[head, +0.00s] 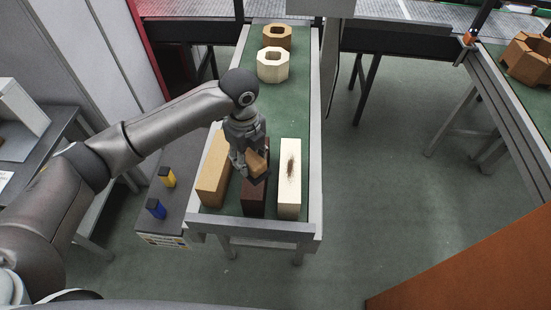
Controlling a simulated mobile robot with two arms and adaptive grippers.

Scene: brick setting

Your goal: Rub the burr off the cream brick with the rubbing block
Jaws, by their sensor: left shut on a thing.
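The cream brick (289,197) lies lengthwise at the right of the green-topped table's near end. A dark brown rough patch, the burr (291,165), shows on its upper face. My left gripper (256,173) is shut on a small tan-brown block, the rubbing block (256,163). It holds the block over the dark brown brick, to the left of the cream brick and apart from it in the picture. The fingers and wrist partly hide the block and the dark brick. My right gripper is not in view.
A tan brick (213,172) and the dark brown brick (253,200) lie left of the cream one. Two hollow octagonal blocks, cream (272,66) and brown (277,37), stand farther back. Yellow (167,177) and blue (155,208) items stand on a grey side surface. The table's middle is clear.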

